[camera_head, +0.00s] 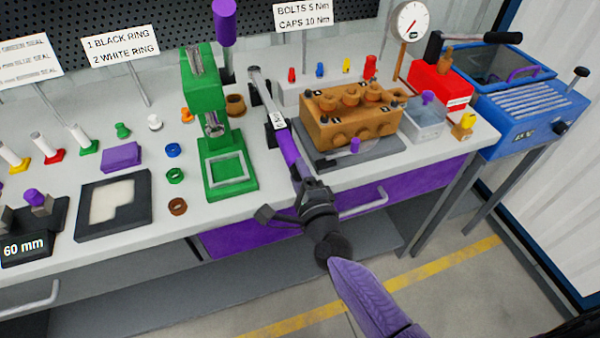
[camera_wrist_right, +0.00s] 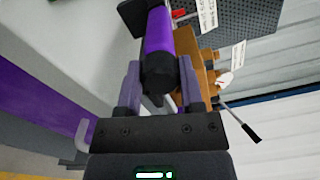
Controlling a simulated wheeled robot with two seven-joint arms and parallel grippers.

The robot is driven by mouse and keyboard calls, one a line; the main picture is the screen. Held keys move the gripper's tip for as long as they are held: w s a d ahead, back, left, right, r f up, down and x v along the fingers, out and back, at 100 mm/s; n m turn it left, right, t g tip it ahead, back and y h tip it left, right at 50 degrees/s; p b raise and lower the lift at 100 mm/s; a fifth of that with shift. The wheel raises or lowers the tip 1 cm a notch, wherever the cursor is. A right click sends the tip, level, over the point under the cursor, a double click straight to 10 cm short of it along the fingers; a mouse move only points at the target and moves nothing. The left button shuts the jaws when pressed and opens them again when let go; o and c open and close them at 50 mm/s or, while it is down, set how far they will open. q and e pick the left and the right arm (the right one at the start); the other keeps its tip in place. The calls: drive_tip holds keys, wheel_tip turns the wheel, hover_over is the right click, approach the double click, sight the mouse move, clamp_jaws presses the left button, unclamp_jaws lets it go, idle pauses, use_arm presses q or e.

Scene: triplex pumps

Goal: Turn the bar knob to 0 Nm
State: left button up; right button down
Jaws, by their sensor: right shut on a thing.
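The torque wrench (camera_head: 287,148) has a grey metal bar, a purple grip and a black end knob. It lies slanted on the bench between the green press and the orange pump block, its near end over the front edge. A small white label on it is too small to read surely. My right gripper (camera_head: 305,187) is shut on the wrench's near end. In the right wrist view, the fingers of the gripper (camera_wrist_right: 160,88) stand on both sides of the black knob (camera_wrist_right: 158,75), below the purple grip (camera_wrist_right: 158,30). My left gripper is not in view.
The green press (camera_head: 216,170) stands left of the wrench. The orange pump block (camera_head: 345,120) sits on a grey plate to the right. A purple drawer (camera_head: 250,238) with a handle is below the bench edge. A sign (camera_head: 303,15) reads bolts 5 Nm, caps 10 Nm.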

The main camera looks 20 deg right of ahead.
idle(0.3)
drive_tip(key=shift+c, duration=1.1)
unclamp_jaws()
drive_tip(key=shift+s, duration=0.15)
drive_tip(key=s+p, duration=0.1)
drive_tip(key=s, duration=0.8)
drive_tip(key=shift+s, duration=0.35)
drive_tip(key=shift+d, duration=0.1)
